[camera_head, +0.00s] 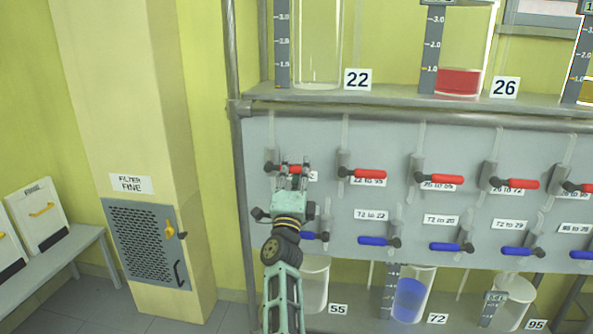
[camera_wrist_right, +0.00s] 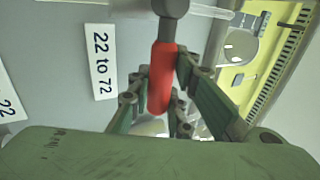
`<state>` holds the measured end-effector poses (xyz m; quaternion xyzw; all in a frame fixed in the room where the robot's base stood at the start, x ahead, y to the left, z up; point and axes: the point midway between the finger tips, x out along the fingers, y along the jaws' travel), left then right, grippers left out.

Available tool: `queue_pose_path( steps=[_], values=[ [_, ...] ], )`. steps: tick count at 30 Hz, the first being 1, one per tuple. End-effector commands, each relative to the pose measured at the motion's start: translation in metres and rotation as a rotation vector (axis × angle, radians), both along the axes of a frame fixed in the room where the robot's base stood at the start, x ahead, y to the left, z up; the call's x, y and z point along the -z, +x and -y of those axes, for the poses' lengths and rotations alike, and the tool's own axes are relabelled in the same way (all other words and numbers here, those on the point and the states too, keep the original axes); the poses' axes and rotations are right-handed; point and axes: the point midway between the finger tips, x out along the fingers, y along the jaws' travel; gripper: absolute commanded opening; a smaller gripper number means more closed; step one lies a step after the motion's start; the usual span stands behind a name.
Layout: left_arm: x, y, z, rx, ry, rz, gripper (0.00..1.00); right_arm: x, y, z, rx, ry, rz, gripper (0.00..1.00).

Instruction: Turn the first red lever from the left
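The first red lever from the left (camera_head: 293,169) is on the grey panel and points right in the head view, partly covered by my right gripper (camera_head: 291,171). In the right wrist view the red handle (camera_wrist_right: 162,80) lies between the two fingers of my right gripper (camera_wrist_right: 164,82). The fingers come close together on both sides of the handle and appear to be shut on it. The label "22 to 72" (camera_wrist_right: 101,60) is beside it. My left gripper is not in view.
More red levers (camera_head: 368,174) continue to the right. Blue levers (camera_head: 373,241) form a row below. Glass vessels stand on the shelf above, such as one with red liquid (camera_head: 458,82), and beakers (camera_head: 409,300) stand below. A filter column (camera_head: 140,150) is at left.

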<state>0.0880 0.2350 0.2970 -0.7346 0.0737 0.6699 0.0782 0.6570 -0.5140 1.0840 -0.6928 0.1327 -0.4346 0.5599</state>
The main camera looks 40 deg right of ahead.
Motion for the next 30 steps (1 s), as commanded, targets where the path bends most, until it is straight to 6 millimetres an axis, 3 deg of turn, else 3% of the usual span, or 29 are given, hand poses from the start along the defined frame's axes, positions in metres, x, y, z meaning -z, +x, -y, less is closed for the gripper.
queue_pose_path(
  steps=[6,17,30],
  values=[
    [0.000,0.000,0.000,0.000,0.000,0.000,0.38,0.003,0.000,0.000,-0.002,0.005,-0.002,0.37],
    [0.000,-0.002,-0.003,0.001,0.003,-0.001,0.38,-0.003,0.000,0.000,-0.001,0.002,0.001,0.38],
    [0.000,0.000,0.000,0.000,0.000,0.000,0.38,-0.078,-0.001,0.000,0.000,0.004,0.005,0.38]
  ],
)
